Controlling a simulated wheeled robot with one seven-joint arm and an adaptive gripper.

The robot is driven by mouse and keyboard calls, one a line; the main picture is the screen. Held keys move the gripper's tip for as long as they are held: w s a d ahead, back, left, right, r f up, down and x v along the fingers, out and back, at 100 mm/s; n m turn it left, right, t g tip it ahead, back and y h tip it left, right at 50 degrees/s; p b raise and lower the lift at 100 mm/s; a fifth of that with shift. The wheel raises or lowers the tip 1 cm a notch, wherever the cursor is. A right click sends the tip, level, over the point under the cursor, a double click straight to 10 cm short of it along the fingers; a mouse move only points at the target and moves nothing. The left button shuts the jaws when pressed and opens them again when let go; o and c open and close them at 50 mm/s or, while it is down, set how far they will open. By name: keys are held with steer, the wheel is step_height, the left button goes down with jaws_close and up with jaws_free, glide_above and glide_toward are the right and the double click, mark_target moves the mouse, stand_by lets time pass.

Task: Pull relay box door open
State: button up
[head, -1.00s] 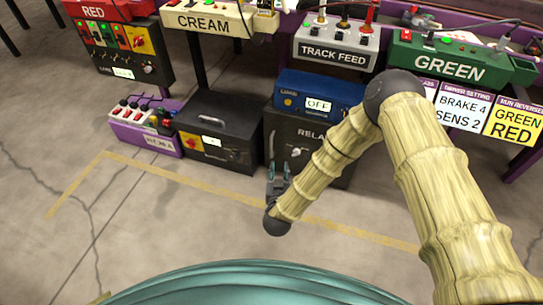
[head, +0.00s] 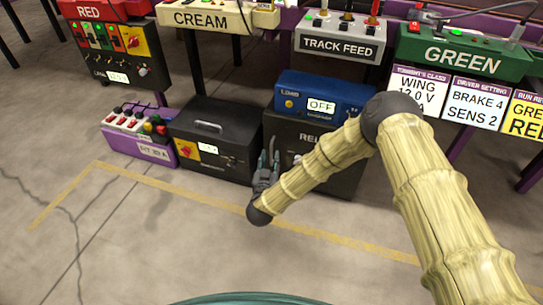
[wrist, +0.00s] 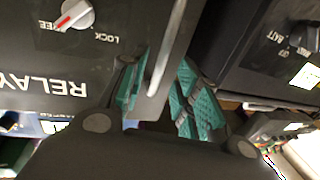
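The relay box (head: 340,185) is a dark box on the floor under the track feed unit, with RELAY lettering partly hidden by my arm. Its door (wrist: 40,50) fills the upper left of the wrist view, upside down, and looks closed. A round knob (wrist: 76,13) with a red pointer sits between LOCK and a cut-off label ending in EE; the pointer is toward that second label. The grey bar handle (wrist: 172,55) runs between the teal finger pads of my gripper (wrist: 160,98). My gripper (head: 266,170) is open around the handle, at the door's left side.
A blue unit reading OFF (head: 318,97) sits on the relay box. A black battery box (head: 222,135) stands close on the left, beside my gripper. A purple switch box (head: 138,133) is farther left. The floor (head: 200,235) in front is clear, with a yellow line.

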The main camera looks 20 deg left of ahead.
mark_target(271, 153)
steer(key=shift+w+a+b, duration=0.2)
steer(key=shift+w+b, duration=0.2)
steer(key=shift+w, duration=0.65)
steer(key=shift+w+a+b, duration=0.15)
steer(key=shift+w+b, duration=0.2)
steer(key=shift+w, duration=0.7)
jaws_close()
